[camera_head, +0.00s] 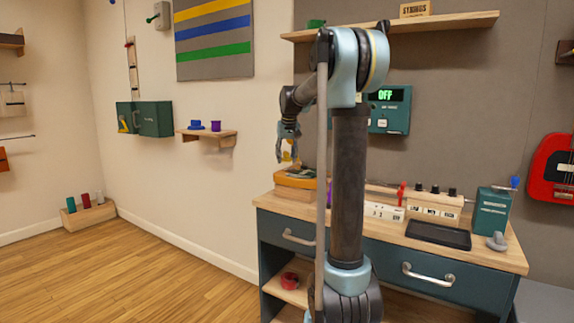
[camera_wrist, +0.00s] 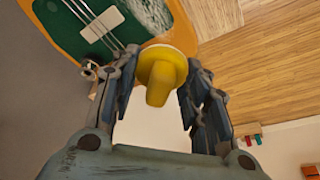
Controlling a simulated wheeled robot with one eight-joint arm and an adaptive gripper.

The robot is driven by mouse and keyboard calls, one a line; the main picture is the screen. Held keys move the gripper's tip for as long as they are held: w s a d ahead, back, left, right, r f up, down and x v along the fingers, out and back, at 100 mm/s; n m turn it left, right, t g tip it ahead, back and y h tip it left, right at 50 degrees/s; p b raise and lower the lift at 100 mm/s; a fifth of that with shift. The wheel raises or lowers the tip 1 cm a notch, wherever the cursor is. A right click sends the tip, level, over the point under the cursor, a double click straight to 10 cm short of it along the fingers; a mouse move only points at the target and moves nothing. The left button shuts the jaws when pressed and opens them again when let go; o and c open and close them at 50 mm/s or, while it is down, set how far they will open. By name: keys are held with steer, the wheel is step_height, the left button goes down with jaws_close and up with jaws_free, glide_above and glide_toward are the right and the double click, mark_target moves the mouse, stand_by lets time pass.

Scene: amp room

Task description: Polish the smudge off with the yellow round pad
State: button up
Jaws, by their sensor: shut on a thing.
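My gripper (camera_head: 287,152) is above the left end of the desk and points downward. In the wrist view my gripper (camera_wrist: 160,85) is shut on the yellow round pad (camera_wrist: 160,71), holding it by its knob. The pad also shows as a small yellow spot in the head view (camera_head: 287,157). Beyond the pad in the wrist view lies an orange-rimmed, stringed instrument body (camera_wrist: 178,28) with a dark green face. A whitish smudge (camera_wrist: 150,15) shows on it, cut by the top edge of the picture. The pad overlaps the instrument's rim in view; I cannot tell whether they touch.
The desk (camera_head: 505,258) holds an orange body (camera_head: 296,181) at its left, switch boxes (camera_head: 433,208), a dark tray (camera_head: 438,234) and a teal box (camera_head: 491,212). A small wall shelf (camera_head: 206,134) is left of my gripper. The floor at left is mostly clear.

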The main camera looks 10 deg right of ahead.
mark_target(286, 152)
steer(key=shift+r, duration=1.5)
steer(key=shift+s, duration=0.1)
